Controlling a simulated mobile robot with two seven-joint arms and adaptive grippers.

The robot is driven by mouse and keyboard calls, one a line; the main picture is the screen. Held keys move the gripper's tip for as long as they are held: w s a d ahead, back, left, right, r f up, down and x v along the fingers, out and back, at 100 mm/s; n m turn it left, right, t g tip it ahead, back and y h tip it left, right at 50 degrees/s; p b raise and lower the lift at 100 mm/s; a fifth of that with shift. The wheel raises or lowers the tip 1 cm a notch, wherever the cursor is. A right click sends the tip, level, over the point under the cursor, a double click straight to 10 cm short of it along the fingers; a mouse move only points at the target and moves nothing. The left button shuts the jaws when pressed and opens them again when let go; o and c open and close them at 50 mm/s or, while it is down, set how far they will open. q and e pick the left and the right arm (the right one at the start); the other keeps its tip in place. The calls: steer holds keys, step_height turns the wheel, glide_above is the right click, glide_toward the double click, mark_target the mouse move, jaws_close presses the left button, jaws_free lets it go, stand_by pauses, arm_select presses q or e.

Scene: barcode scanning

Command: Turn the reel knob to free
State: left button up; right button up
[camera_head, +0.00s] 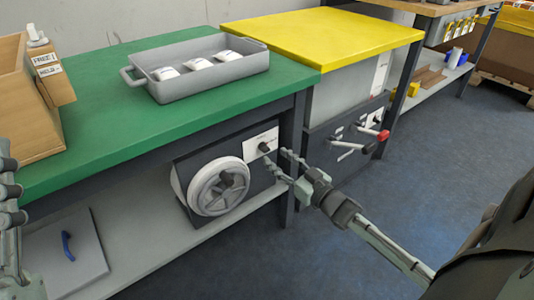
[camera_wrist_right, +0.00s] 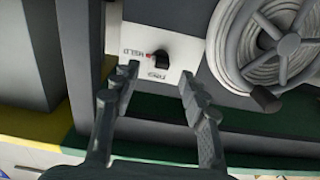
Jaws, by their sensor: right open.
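The black reel knob (camera_head: 264,147) sits on a white plate (camera_head: 253,154) to the right of the hose reel (camera_head: 217,187), under the green table. In the right wrist view the knob (camera_wrist_right: 161,59) shows on its plate (camera_wrist_right: 137,36), with HOLD lettering and a red mark on one side and FREE lettering on the other. Its exact setting is hard to tell. My right gripper (camera_head: 279,164) is open just in front of the plate. In the wrist view its fingertips (camera_wrist_right: 158,75) lie either side of the knob, apparently not touching it. My left gripper (camera_head: 10,188) is partly cut off at the left edge.
A wooden box (camera_head: 25,110) stands at the left. A dark table leg (camera_head: 292,150) is close to my right gripper. A lever panel (camera_head: 350,135) is under the yellow table (camera_head: 325,35).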

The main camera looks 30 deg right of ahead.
mark_target(268, 151)
steer(key=shift+w+a+b, duration=0.2)
steer(key=shift+w+b, duration=0.1)
steer(key=shift+w, duration=1.9)
jaws_close()
